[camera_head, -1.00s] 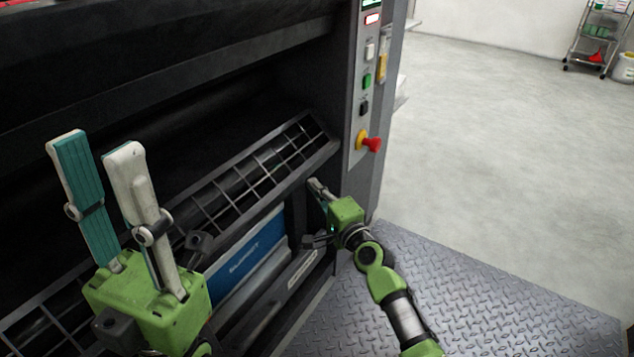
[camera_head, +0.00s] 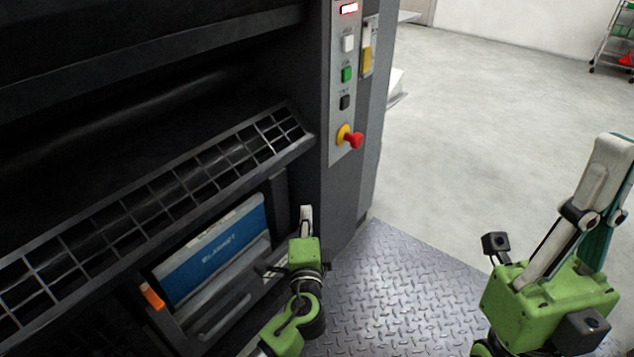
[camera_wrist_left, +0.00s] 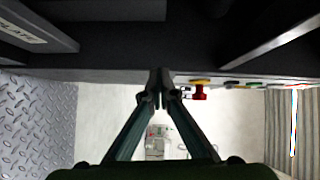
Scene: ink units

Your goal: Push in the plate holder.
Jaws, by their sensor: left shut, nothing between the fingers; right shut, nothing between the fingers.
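The plate holder appears to be the dark frame (camera_head: 205,318) low in the machine, with a blue lettered plate (camera_head: 212,256) behind it and an orange tab (camera_head: 152,296) at its left end. How far it stands out is unclear. My left gripper (camera_head: 305,210) is shut and empty at the right end of this recess, its body covering part of the frame; contact cannot be told. In the left wrist view its fingertips (camera_wrist_left: 160,74) meet below the dark machine front, with a labelled dark bar (camera_wrist_left: 35,32) at upper left. My right gripper (camera_head: 612,150) is shut, empty and raised at the right, away from the machine.
A slanted black grille (camera_head: 150,208) overhangs the recess. The control column (camera_head: 345,110) with buttons and a red knob (camera_head: 352,140) rises right of it. A metal tread plate (camera_head: 385,290) lies below; open pale floor (camera_head: 490,120) spreads to the right.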

